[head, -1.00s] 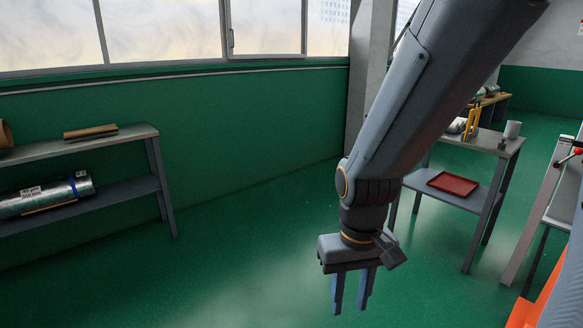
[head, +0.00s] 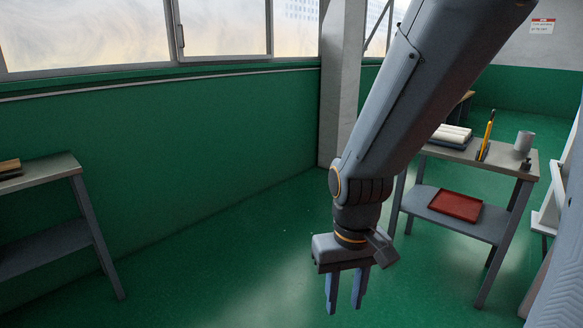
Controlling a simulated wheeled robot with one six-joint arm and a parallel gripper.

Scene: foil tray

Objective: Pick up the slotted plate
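My gripper (head: 344,292) hangs over the bare green floor in the middle of the head view. Its two blue fingers point down and stand apart, with nothing between them. I cannot make out a slotted plate in this view. A small table (head: 462,156) stands to the right of my gripper, partly hidden behind my arm. A red tray (head: 455,206) lies on its lower shelf. On its top are white rolls in a dark holder (head: 450,137), a yellow upright thing (head: 486,136) and a grey cup (head: 524,142).
A grey shelf unit (head: 60,172) stands at the left with a brown item (head: 9,168) on top. A pillar (head: 342,80) and green wall (head: 180,150) are behind. The floor (head: 230,270) between shelf and table is clear. Other furniture edges the far right.

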